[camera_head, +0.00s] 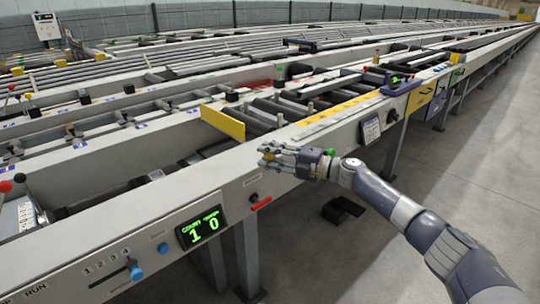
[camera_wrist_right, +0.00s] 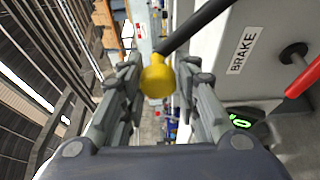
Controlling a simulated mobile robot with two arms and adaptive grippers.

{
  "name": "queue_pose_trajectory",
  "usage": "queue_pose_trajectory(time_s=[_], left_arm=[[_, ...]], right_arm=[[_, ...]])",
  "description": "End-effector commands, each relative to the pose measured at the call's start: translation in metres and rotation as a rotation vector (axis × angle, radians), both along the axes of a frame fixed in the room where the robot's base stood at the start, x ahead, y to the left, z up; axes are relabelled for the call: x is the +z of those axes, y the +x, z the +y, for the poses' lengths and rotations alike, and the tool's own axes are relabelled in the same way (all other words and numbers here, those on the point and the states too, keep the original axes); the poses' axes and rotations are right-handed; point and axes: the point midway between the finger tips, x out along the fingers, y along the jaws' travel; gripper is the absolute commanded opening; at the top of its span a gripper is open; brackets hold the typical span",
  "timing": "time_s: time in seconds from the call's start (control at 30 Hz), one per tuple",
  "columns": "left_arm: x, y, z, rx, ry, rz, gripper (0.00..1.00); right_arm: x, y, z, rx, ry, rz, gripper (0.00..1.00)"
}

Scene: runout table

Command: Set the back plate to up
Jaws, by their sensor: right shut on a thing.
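My right gripper (camera_head: 276,157) reaches in from the right in the head view, at the near side rail of the table. In the right wrist view its fingers are closed around a yellow knob (camera_wrist_right: 157,78) at the end of a dark lever rod (camera_wrist_right: 203,25). The fingers hide most of the knob in the head view. A yellow plate (camera_head: 222,123) stands at the rail, just left of and beyond the gripper; I cannot tell for sure that it is the back plate. My left gripper is out of view.
A red handle (camera_head: 261,203) sits low on the rail by the BRAKE label (camera_wrist_right: 242,51). A green counter display (camera_head: 201,228) reads 1 0. A blue slider knob (camera_head: 136,272) is at lower left. The floor at right (camera_head: 440,190) is clear.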

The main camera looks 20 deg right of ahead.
Motion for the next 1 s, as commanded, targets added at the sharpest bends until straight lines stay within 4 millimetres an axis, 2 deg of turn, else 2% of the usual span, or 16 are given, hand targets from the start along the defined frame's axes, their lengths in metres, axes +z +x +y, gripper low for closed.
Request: queue_pose_trajectory(time_s=[0.03,0.1,0.4,0.53,1.0], left_arm=[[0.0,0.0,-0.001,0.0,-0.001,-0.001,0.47],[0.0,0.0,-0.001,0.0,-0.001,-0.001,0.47],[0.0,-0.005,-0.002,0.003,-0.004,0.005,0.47],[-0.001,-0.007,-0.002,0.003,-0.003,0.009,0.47],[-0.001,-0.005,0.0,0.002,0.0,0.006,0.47]], right_arm=[[0.006,0.002,-0.003,-0.01,-0.001,-0.012,0.34],[0.005,0.002,-0.003,-0.009,0.0,-0.011,0.47],[0.002,0.001,-0.001,-0.005,0.001,-0.004,0.47],[0.001,-0.004,-0.007,-0.005,0.0,-0.001,0.47],[0.001,-0.071,-0.067,-0.005,-0.001,-0.001,0.47]])
